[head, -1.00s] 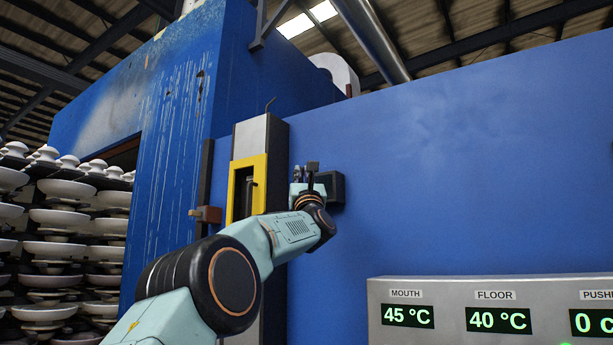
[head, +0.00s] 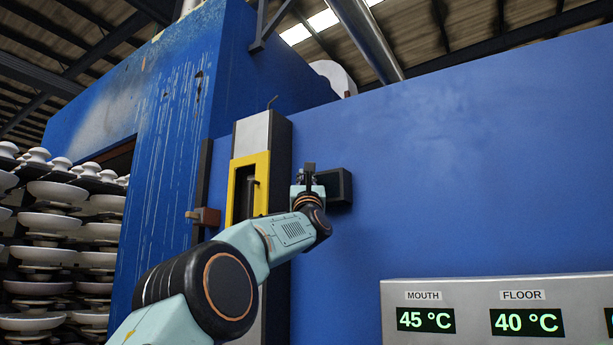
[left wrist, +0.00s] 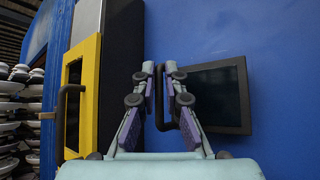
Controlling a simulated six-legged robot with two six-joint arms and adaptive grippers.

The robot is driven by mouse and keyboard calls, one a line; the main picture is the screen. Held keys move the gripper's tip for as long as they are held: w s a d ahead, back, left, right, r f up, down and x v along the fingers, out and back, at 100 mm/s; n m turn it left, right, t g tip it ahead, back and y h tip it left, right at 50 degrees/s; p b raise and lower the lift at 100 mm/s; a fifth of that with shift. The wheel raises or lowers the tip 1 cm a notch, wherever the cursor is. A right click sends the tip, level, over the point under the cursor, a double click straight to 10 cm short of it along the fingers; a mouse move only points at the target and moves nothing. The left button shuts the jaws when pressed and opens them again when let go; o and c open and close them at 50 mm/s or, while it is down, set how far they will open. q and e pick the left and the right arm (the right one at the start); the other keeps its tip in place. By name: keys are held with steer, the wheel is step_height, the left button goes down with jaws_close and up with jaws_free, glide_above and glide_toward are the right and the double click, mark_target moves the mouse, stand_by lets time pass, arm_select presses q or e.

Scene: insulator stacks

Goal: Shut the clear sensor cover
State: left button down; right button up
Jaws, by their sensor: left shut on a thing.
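A small dark-framed box with a dark pane (head: 339,186) is fixed on the blue wall; I take it for the sensor cover. It also shows in the left wrist view (left wrist: 222,97), right of the fingers. A dark upright handle (left wrist: 159,97) stands at its left side, between the fingers. My left gripper (head: 307,180) is at the box's left side in the head view. In the left wrist view its fingers (left wrist: 159,92) are shut on the handle. The wrist hides part of the box, and I cannot tell how far the cover stands open. My right gripper is out of view.
A yellow frame (head: 235,195) with a dark handle is on a grey-black post, close left of my gripper. A brown bracket (head: 205,216) juts out farther left. A readout panel (head: 475,286) is low right. Stacked white insulators (head: 55,220) stand at left. The wall between is bare.

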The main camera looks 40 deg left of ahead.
arm_select(q)
steer(key=shift+s+a+r+y, duration=0.15)
steer(key=shift+s+r+y, duration=0.2)
steer(key=shift+r, duration=0.3)
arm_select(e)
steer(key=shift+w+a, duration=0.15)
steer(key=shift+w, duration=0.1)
arm_select(q)
steer(key=c, duration=1.8)
jaws_free()
steer(key=shift+w+a+f, duration=0.1)
steer(key=shift+w, duration=0.05)
steer(key=shift+o, duration=0.4)
steer(key=shift+w+a+f, duration=0.1)
steer(key=shift+w+f, duration=0.2)
steer(key=shift+w, duration=0.2)
steer(key=shift+w+a+f, duration=0.1)
steer(key=shift+w+f, duration=0.15)
steer(key=shift+w, duration=0.25)
steer(key=shift+s, duration=0.3)
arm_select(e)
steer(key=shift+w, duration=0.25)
arm_select(q)
steer(key=shift+s+a, duration=0.1)
steer(key=shift+s, duration=0.1)
